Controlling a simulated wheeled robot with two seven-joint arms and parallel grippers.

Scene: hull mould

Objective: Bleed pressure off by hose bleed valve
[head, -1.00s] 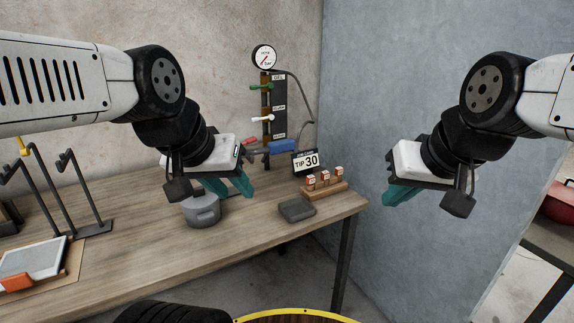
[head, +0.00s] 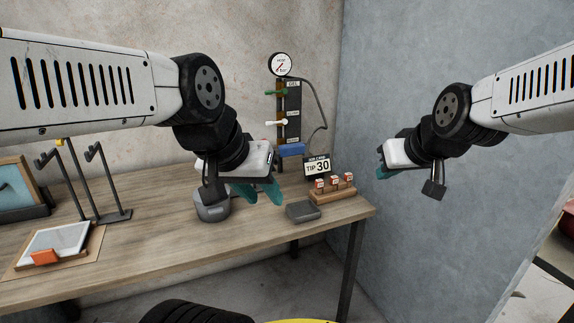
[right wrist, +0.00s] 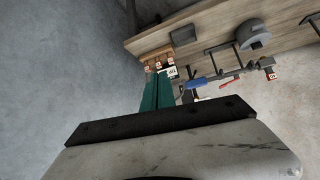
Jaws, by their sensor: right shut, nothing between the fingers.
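The dark valve panel (head: 293,112) stands against the back wall, with a round pressure gauge (head: 280,65) on top. A green-handled valve (head: 276,93) sits upper on it and a white-handled valve (head: 277,122) lower. A blue part (head: 291,149) is at its foot, and a dark hose (head: 322,105) loops down its right side. My left gripper (head: 259,190) is open and empty in front of the panel, over the table; its wrist hides what lies behind. My right gripper (head: 383,172) is shut and empty, right of the panel; its fingers show together in the right wrist view (right wrist: 157,92).
On the wooden table (head: 150,248) stand a grey pot (head: 212,209), a dark grey block (head: 303,211), a wooden rack (head: 333,195) of small labelled pieces and a "TIP 30" sign (head: 317,166). A black stand (head: 110,215) is at left. A blue-grey wall (head: 430,60) bounds the right.

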